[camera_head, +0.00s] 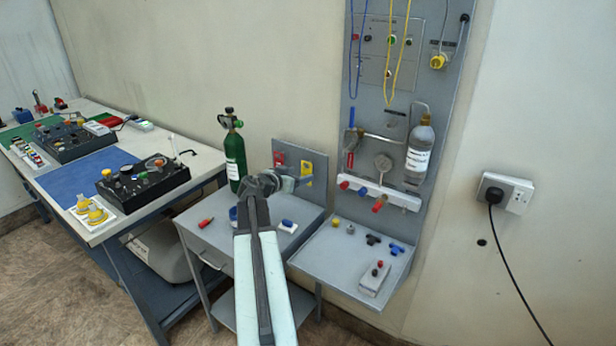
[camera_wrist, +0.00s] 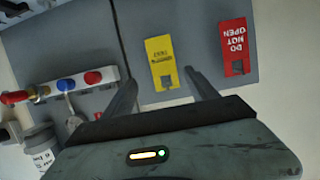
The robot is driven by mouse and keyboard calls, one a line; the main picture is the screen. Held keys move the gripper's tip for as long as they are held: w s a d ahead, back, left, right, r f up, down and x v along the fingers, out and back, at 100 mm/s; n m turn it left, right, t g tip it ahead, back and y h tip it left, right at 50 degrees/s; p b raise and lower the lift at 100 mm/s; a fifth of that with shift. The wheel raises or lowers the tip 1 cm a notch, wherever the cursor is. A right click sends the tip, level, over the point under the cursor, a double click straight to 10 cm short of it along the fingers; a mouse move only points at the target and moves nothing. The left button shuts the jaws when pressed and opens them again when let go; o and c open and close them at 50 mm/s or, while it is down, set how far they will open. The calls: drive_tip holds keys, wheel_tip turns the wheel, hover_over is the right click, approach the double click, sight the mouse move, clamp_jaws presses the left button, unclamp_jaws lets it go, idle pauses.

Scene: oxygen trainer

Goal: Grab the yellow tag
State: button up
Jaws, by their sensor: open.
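The yellow tag (camera_wrist: 161,58) hangs on a grey panel in the wrist view, its print upside down. It also shows in the head view on the small back panel (camera_head: 307,168). My gripper (camera_wrist: 161,75) is open and empty; its two fingers show either side of the lower part of the tag. In the head view my gripper (camera_head: 300,182) is in front of the tag and covers part of it. Whether the fingers touch the tag or the panel cannot be told. The tag has a small slot near its lower end in the wrist view.
A red "DO NOT OPEN" tag (camera_wrist: 235,48) hangs close to the right in the wrist view. A green oxygen cylinder (camera_head: 235,160) stands left of my gripper. A manifold with coloured knobs (camera_wrist: 70,88) is at the wrist view's left. A grey tray (camera_head: 345,262) holds small fittings.

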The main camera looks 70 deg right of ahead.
sight(306, 171)
drive_tip(key=x, duration=0.1)
drive_tip(key=b+x, duration=0.1)
drive_tip(key=x, duration=0.3)
drive_tip(key=shift+w+d+f+b, duration=0.15)
drive_tip(key=shift+w+b, duration=0.15)
drive_tip(key=shift+w, duration=0.05)
drive_tip(key=c, duration=1.4)
